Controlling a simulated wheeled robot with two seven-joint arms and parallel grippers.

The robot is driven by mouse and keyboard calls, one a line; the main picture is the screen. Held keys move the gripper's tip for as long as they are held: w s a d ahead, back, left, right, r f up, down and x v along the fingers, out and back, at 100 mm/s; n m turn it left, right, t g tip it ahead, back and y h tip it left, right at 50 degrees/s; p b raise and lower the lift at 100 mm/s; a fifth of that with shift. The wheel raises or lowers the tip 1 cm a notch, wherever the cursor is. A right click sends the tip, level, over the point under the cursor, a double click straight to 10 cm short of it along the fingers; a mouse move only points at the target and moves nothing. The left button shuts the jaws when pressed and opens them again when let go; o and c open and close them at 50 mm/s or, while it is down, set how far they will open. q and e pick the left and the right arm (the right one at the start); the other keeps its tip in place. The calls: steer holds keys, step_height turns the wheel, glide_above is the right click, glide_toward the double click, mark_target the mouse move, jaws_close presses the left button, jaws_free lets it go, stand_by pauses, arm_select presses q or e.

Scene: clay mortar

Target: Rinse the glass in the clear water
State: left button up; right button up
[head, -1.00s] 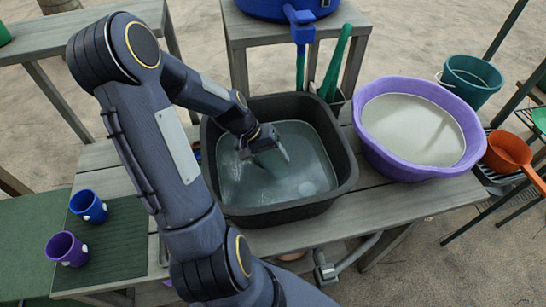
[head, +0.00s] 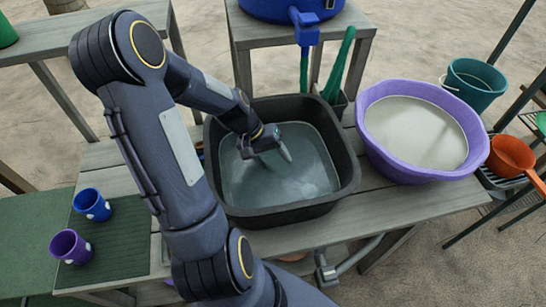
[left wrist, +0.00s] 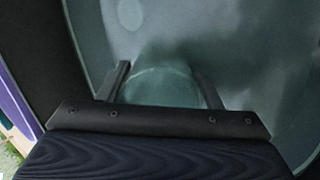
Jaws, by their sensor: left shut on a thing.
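My left gripper (head: 272,152) reaches down into the black basin (head: 285,215), which holds fairly clear, greenish-grey water (head: 270,185). In the left wrist view its two fingers (left wrist: 160,92) are shut on the sides of a clear glass (left wrist: 162,88), whose round outline shows between them. In the head view the gripper hides most of the glass. I cannot tell how far the glass is under the water. A purple basin (head: 372,154) with cloudy, whitish water (head: 415,132) stands to the right of the black one. My right gripper is not in view.
Two cups, one blue (head: 91,204) and one purple (head: 70,246), stand on a dark green mat (head: 120,250) at left. A blue tub with a tap (head: 303,25) stands behind the basin. A teal bucket (head: 474,85) and an orange pot (head: 511,156) are at right.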

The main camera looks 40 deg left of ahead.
arm_select(q)
step_height(320, 180, up, 18)
steer(key=p, duration=1.3)
steer(key=shift+w+f, duration=0.1)
steer(key=shift+w, duration=0.05)
stand_by(0.7)
